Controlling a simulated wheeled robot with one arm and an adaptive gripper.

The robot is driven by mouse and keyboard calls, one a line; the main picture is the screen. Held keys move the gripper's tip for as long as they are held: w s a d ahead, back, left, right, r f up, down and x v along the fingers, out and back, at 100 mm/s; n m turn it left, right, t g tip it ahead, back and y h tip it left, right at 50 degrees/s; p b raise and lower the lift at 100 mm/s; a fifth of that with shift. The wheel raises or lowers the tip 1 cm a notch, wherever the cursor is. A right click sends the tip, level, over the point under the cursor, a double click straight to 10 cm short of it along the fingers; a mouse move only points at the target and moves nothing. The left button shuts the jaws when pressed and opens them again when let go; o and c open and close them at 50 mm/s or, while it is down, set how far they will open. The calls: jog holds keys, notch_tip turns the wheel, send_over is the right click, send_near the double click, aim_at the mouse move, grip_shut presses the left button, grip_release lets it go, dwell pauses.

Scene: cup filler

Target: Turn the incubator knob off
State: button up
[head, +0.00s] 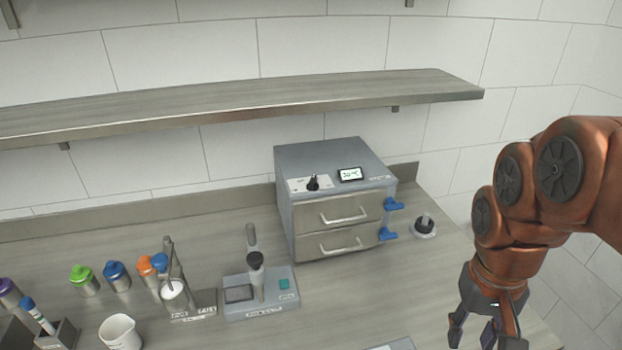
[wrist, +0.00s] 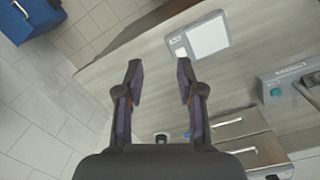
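The incubator (head: 335,160) is a grey box with two drawers, standing at the back of the bench against the wall. Its black knob (head: 313,183) sits on a white panel on the upper front, left of a lit display (head: 349,174). My gripper (head: 484,336) hangs at the right, in front of the incubator and well apart from it, pointing down. In the wrist view my gripper (wrist: 159,72) is open, with nothing between its fingers. The incubator's drawer fronts (wrist: 242,126) show at the lower right there; I cannot make out the knob clearly in that view.
Blue valves (head: 390,205) stick out from the incubator's right side. A stirrer-like device (head: 258,290), capped bottles (head: 117,276) and a white cup (head: 120,332) stand to the left. A shelf (head: 240,100) runs above. A flat device (wrist: 208,38) lies on the bench.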

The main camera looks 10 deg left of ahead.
jog(key=w+a+r+t+b, duration=0.1)
jog(key=w+a+r, duration=0.1)
jog(key=w, duration=0.4)
jog(key=w+a+r, duration=0.2)
jog(key=w, duration=0.4)
jog(key=t+b, duration=0.4)
send_near(312, 179)
jog(key=f, duration=0.1)
jog(key=shift+m, duration=0.3)
jog(key=shift+p+x, duration=1.2)
jog(key=shift+x, duration=2.85)
jog(key=shift+w, duration=0.2)
jog(key=shift+c, duration=0.2)
grip_shut()
